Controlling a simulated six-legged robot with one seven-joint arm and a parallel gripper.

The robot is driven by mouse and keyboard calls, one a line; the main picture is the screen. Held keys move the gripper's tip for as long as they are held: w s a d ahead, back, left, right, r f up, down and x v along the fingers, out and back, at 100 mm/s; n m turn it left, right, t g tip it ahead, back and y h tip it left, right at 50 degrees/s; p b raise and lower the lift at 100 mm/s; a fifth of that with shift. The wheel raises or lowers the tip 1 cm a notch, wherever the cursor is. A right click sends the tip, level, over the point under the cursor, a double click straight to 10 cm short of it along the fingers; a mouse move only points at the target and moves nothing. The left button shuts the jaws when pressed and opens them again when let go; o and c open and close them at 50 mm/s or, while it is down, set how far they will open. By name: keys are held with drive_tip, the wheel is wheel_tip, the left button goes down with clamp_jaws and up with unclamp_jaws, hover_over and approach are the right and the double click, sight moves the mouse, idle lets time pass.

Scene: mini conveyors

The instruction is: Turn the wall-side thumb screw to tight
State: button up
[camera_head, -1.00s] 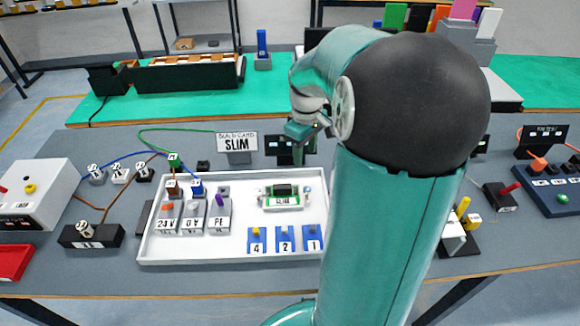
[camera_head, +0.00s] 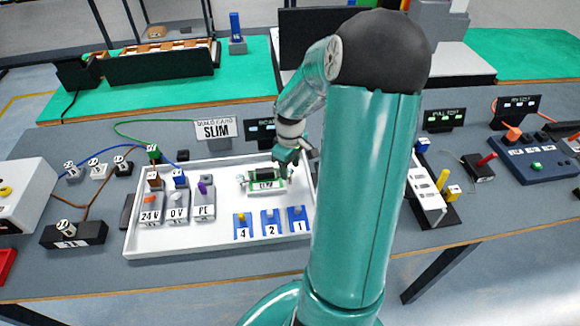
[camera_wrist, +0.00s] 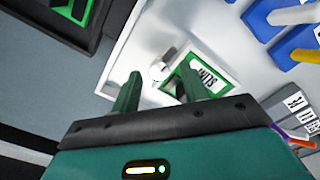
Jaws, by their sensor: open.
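A small device with a green-and-white "SLIM" label (camera_head: 266,183) lies in the white tray. A pale round thumb screw (camera_wrist: 158,71) shows beside the label's end in the wrist view. A pale screw (camera_head: 241,181) also shows at the device's left end in the head view. I cannot tell which screw is the wall-side one. My gripper (camera_head: 287,157) is at the device's right end, low over the tray. In the wrist view my gripper (camera_wrist: 159,82) is open, with the pale screw between its two green fingertips; I cannot tell whether they touch it. My arm hides the tray's right part.
The white tray (camera_head: 215,247) also holds terminal blocks marked 24 V, 0 V and PE (camera_head: 203,210) and blue numbered blocks (camera_head: 270,224). A "SLIM" sign (camera_head: 215,129) and dark displays (camera_head: 260,131) stand behind it. Grey table (camera_head: 190,275) is clear in front.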

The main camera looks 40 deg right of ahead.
drive_tip(key=shift+f, duration=0.35)
clamp_jaws()
